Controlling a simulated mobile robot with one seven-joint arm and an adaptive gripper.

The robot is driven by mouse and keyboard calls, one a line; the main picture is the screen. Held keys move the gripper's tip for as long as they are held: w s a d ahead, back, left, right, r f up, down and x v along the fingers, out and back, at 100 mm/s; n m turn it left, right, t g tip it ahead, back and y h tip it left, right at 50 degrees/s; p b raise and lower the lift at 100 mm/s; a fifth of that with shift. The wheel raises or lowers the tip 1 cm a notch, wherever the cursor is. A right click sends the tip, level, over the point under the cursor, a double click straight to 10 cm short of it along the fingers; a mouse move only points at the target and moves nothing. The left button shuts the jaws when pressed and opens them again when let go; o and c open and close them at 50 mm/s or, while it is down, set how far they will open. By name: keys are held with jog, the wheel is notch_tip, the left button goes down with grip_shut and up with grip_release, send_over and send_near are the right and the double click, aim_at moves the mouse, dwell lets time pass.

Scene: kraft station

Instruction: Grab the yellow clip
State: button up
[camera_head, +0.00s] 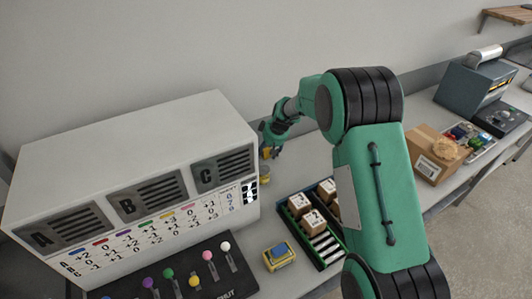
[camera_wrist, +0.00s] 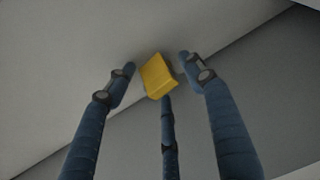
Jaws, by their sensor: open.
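The yellow clip (camera_wrist: 155,77) shows in the wrist view as a small yellow block, tilted, among the tips of my three dark blue fingers. My gripper (camera_wrist: 160,66) is open. One finger is left of the clip, one is right, and the third is below it, its tip close to the clip's lower edge. I cannot tell whether any finger touches it. In the head view my gripper (camera_head: 270,148) is beside the right end of the white cabinet, with a small patch of yellow (camera_head: 265,153) at its fingers.
The white cabinet (camera_head: 130,130) with panels A, B and C stands left of my gripper. A green-edged tray (camera_head: 325,262) with small boxes and a yellow box with a blue top (camera_head: 279,257) lie in front. A cardboard box (camera_head: 430,165) stands to the right.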

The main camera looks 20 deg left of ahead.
aim_at(267, 150)
dwell(0.4)
jog(key=c, duration=1.2)
jog(key=shift+c, duration=0.2)
jog(key=shift+r, duration=0.1)
jog(key=shift+r+p, duration=0.85)
jog(key=shift+r, duration=4.1)
